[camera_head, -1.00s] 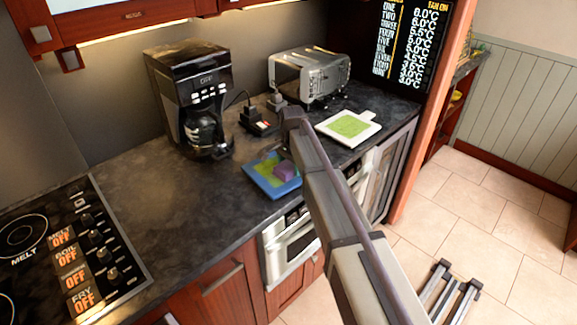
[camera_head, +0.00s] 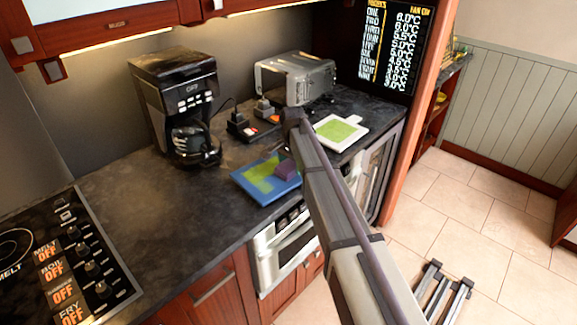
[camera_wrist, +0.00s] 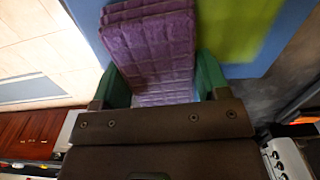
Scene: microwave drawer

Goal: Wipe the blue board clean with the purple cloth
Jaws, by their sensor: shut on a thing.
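The blue board (camera_head: 247,186) lies on the dark counter in the head view, with a green patch (camera_head: 262,172) across its middle. The folded purple cloth (camera_head: 287,169) is over the right part of the board. In the wrist view my gripper (camera_wrist: 163,82) has its green fingers shut on the purple cloth (camera_wrist: 150,45). Beside the cloth are the green patch (camera_wrist: 235,25) and blue board (camera_wrist: 275,55). My arm hides the gripper in the head view. Whether the cloth touches the board is unclear.
A white board with a green top (camera_head: 341,132) lies to the right, behind my arm. A toaster (camera_head: 296,82), plugs (camera_head: 240,124) and coffee maker (camera_head: 175,100) stand at the back. The cooktop (camera_head: 70,255) is at left; counter between is clear.

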